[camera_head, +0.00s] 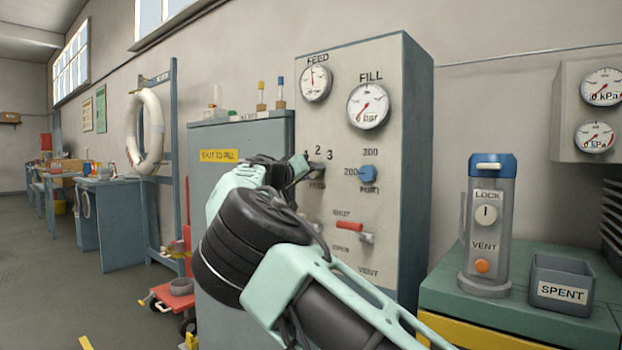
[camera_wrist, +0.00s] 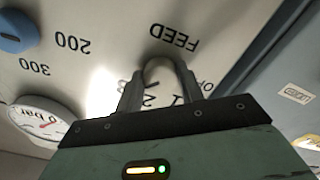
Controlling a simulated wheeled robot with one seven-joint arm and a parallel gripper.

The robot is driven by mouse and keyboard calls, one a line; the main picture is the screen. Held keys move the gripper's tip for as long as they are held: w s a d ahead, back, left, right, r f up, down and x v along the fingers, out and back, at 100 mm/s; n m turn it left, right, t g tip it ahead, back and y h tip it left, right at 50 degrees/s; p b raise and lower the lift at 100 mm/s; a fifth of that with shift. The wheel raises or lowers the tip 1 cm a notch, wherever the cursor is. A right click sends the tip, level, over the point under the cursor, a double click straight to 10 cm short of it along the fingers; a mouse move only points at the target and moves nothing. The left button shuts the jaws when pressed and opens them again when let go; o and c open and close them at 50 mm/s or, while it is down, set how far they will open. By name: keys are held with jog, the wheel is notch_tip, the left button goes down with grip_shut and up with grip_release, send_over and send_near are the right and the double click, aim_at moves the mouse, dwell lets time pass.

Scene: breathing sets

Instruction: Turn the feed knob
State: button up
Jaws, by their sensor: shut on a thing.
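The feed knob (camera_wrist: 158,70) is a small grey knob on the pale panel (camera_head: 345,110), next to the printed word FEED in the wrist view. My gripper (camera_wrist: 160,82) is shut on it, with one finger on each side. Numbers including 2 and 1 show beside the knob, partly covered by the fingers. In the head view my gripper (camera_head: 308,170) reaches the panel just below the 1 2 3 marks and hides most of the knob. Which mark the knob points to cannot be told.
A blue knob (camera_head: 367,174) sits right of the feed knob. A red-handled lever (camera_head: 349,226) is below. FEED (camera_head: 315,82) and FILL (camera_head: 368,106) gauges are above. A LOCK/VENT cylinder (camera_head: 488,228) and a SPENT bin (camera_head: 562,285) stand on the green bench at right.

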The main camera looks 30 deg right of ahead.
jog(key=shift+f, duration=0.15)
jog(key=o, duration=1)
jog(key=p+v, duration=0.1)
jog(key=v, duration=1.6)
jog(key=shift+s+a, duration=0.1)
jog(key=shift+a, duration=0.1)
